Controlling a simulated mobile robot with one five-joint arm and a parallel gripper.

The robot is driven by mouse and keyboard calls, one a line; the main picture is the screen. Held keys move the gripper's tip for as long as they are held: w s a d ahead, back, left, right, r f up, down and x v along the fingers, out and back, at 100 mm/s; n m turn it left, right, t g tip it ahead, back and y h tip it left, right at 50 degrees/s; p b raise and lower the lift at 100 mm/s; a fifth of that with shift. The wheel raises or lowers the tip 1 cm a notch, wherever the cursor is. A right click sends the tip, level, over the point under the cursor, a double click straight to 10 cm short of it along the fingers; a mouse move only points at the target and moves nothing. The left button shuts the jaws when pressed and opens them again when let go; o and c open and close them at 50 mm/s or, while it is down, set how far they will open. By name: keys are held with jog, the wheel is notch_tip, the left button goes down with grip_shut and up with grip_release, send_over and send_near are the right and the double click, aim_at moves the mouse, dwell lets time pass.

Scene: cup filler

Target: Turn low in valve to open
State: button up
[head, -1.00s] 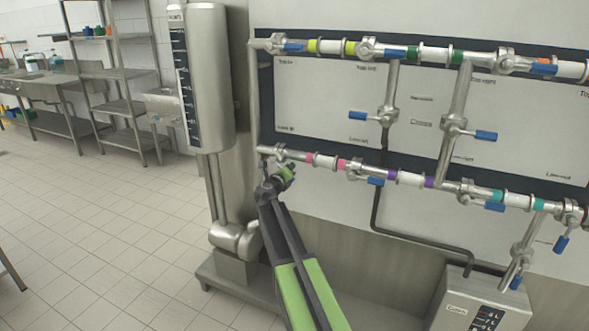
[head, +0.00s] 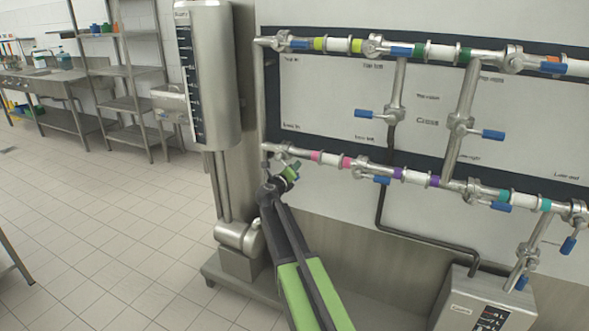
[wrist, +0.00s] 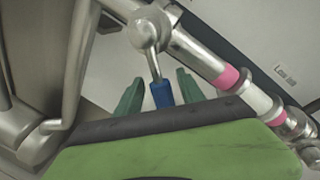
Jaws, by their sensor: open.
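The low in valve (head: 281,152) sits at the left end of the lower pipe in the head view. Its blue handle is hidden there behind my gripper (head: 290,173). In the wrist view the metal valve body (wrist: 148,29) is at the top, and its blue handle (wrist: 162,95) points down toward me. My gripper (wrist: 160,91) is open, with one green fingertip on each side of the handle. A gap shows between the handle and each fingertip.
A pink-banded joint (head: 330,158) lies right of the valve on the lower pipe. A tall metal tank (head: 215,80) stands at the left. The upper pipe (head: 435,52) runs above. A control box (head: 465,300) is at lower right. The tiled floor (head: 90,230) is clear at left.

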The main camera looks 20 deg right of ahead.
jog(key=p+v, duration=0.2)
jog(key=v, duration=1.3)
jog(key=shift+s+a, duration=0.15)
jog(key=shift+s, duration=0.2)
